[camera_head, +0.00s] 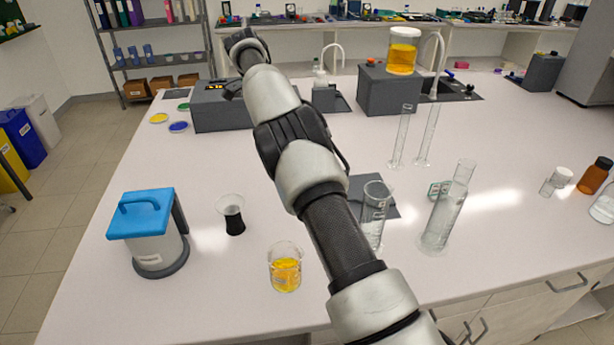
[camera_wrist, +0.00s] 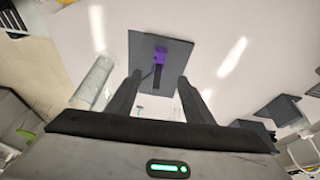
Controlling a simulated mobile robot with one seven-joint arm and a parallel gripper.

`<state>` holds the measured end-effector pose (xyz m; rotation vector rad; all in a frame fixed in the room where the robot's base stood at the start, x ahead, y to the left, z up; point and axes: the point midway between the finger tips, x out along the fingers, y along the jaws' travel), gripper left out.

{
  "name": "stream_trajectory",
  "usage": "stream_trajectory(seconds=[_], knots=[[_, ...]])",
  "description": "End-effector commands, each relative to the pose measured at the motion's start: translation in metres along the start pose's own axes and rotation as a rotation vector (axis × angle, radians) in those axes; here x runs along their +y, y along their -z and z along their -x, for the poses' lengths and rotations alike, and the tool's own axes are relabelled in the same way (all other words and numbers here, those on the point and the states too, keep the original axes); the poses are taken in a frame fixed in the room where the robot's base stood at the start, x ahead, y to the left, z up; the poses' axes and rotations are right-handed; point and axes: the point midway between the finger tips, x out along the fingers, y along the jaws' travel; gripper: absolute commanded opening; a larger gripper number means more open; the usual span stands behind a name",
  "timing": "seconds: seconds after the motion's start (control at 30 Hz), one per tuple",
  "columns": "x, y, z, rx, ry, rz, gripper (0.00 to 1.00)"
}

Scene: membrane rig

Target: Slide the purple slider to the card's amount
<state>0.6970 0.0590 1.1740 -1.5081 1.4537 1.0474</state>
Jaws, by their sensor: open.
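In the wrist view, the purple slider (camera_wrist: 160,55) stands out against a dark grey square plate (camera_wrist: 143,48). My gripper (camera_wrist: 160,77) is open, its two black fingers apart, with the slider between and beyond the fingertips in the picture. Nothing shows held between the fingers. The gap between fingertips and slider cannot be judged. In the head view I cannot make out the slider or the fingers; my arm crosses the middle of the bench. No card with a readable amount shows in either view.
In the head view, a beaker of yellow liquid (camera_head: 286,273), a blue-lidded container (camera_head: 150,245), a dark-filled cup (camera_head: 232,220) and clear cylinders (camera_head: 447,215) stand around my arm. A grey box (camera_head: 387,92) bears a yellow-filled jar (camera_head: 402,55).

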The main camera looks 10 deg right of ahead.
Motion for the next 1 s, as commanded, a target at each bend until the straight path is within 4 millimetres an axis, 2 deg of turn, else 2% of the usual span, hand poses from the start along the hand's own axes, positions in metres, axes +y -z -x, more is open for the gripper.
stream_trajectory(seconds=[0.13,0.33,1.0], knots=[[-0.002,-0.015,-0.012,0.026,-0.007,-0.037,0.47],[-0.002,-0.018,-0.032,0.029,-0.01,-0.046,0.47],[0.0,-0.011,-0.163,0.028,-0.011,-0.044,0.47]])
